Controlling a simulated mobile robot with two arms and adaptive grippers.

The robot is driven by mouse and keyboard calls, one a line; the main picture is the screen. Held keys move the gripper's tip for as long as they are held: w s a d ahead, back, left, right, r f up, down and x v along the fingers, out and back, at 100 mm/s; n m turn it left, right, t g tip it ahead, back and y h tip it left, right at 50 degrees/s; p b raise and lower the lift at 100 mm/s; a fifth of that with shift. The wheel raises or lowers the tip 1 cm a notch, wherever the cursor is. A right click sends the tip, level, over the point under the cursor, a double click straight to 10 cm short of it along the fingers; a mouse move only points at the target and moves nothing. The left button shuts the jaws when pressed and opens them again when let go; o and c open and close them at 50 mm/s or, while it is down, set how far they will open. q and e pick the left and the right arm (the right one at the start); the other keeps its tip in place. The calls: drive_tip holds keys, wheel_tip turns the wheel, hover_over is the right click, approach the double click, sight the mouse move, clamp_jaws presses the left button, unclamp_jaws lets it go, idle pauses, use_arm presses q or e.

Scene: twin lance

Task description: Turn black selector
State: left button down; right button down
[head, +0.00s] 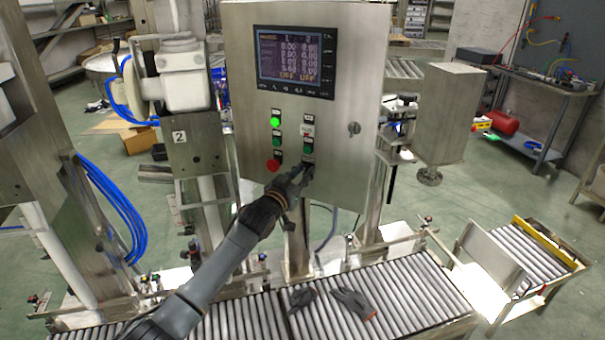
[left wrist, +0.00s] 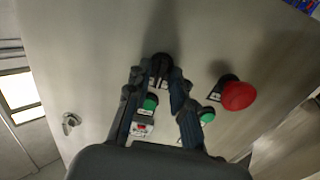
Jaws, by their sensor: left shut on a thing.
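The steel control cabinet (head: 338,110) carries a screen and two columns of controls. The black selector (head: 308,168) is the lowest control in the right column. My left gripper (head: 299,180) reaches up to it from the lower left and partly hides it. In the left wrist view the cabinet face appears turned round, and the black selector (left wrist: 161,66) sits between the fingertips of my left gripper (left wrist: 160,76). The gripper is shut on the selector. The selector's exact angle is hard to tell. My right gripper is not in view.
A red mushroom button (head: 273,165) is left of the selector, also in the left wrist view (left wrist: 238,95). A green button (head: 307,147) is just above the selector; a lit green lamp (head: 275,122) is higher left. A roller conveyor (head: 400,295) with gloves (head: 355,302) runs below.

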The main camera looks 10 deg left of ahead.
use_arm(q)
drive_tip(key=c, duration=1.5)
unclamp_jaws()
drive_tip(key=shift+o, duration=0.2)
drive_tip(key=v, duration=1.2)
